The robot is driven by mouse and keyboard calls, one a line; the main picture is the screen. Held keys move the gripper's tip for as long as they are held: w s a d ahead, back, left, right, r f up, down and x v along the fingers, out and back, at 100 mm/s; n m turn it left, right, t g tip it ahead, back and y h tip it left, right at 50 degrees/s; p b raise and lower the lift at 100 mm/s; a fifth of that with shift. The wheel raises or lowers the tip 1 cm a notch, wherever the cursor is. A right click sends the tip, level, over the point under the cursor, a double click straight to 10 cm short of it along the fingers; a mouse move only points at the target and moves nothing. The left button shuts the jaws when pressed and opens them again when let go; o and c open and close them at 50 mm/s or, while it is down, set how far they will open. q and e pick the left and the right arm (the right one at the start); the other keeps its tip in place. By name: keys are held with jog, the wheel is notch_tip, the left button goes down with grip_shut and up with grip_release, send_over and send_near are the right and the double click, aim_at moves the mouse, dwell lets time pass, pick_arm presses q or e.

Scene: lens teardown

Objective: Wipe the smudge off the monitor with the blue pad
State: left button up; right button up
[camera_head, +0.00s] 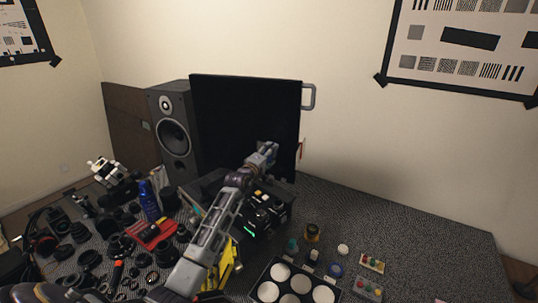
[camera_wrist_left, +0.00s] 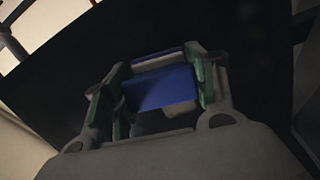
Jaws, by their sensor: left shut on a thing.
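The monitor (camera_head: 240,115) stands upright at the back of the table, its dark screen facing me. My left gripper (camera_head: 268,150) is in front of the lower right part of the screen. In the left wrist view my left gripper (camera_wrist_left: 158,85) is shut on the blue pad (camera_wrist_left: 162,90), with the dark screen (camera_wrist_left: 245,40) close behind it. I cannot tell whether the pad touches the screen. I cannot make out a smudge; the gripper and pad cover part of the screen. My right gripper is not in view.
A speaker (camera_head: 172,137) stands left of the monitor. A black box with lit buttons (camera_head: 265,213) sits below my left arm. Lens parts, a red cloth (camera_head: 150,236) and a blue bottle (camera_head: 149,200) crowd the left. A tray of white discs (camera_head: 295,284) lies in front. The table's right is clear.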

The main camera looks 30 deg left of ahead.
pick_arm(q)
jog(key=shift+a, duration=0.1)
jog(key=shift+s+a+b, duration=0.2)
jog(key=shift+a+b, duration=0.8)
jog(key=shift+a, duration=0.9)
jog(key=shift+a, duration=0.15)
jog(key=shift+s+a+b, duration=0.15)
jog(key=shift+a+b, duration=0.45)
jog(key=shift+a, duration=0.3)
jog(key=shift+s+a+b, duration=0.15)
jog(key=shift+a+b, duration=0.45)
jog(key=shift+a, duration=0.25)
jog(key=shift+s, duration=0.1)
jog(key=shift+s+d+p, duration=0.2)
jog(key=shift+s+p, duration=0.3)
jog(key=shift+s, duration=0.95)
jog(key=shift+s+d+p, duration=0.15)
jog(key=shift+s+p, duration=0.3)
jog(key=shift+s, duration=1)
